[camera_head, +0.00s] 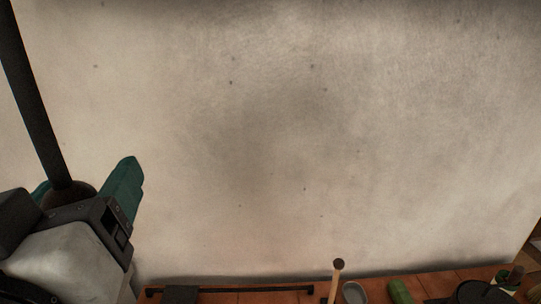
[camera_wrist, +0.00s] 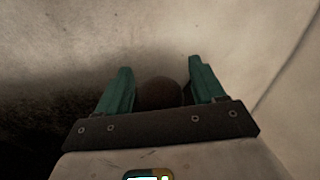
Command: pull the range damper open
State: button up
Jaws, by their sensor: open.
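The range damper shows in the head view as a long dark rod (camera_head: 36,100) coming down from the top left, with a dark rounded knob (camera_head: 70,191) at its lower end. My gripper (camera_head: 86,172) is at this knob, with one green finger on the right of it and the other partly hidden behind it. In the wrist view the brown round knob (camera_wrist: 160,93) sits between the two green fingers of my gripper (camera_wrist: 160,66). The fingers are open, with small gaps beside the knob. The rod's upper end is out of view.
A sooty plaster hood or wall (camera_head: 300,130) fills most of the head view. Below it are a dark rail (camera_head: 240,289), a wooden-handled tool (camera_head: 336,275), a green object (camera_head: 400,291) and a dark pan (camera_head: 472,290) on a reddish tiled surface.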

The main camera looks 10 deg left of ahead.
grip_shut()
dwell(0.6)
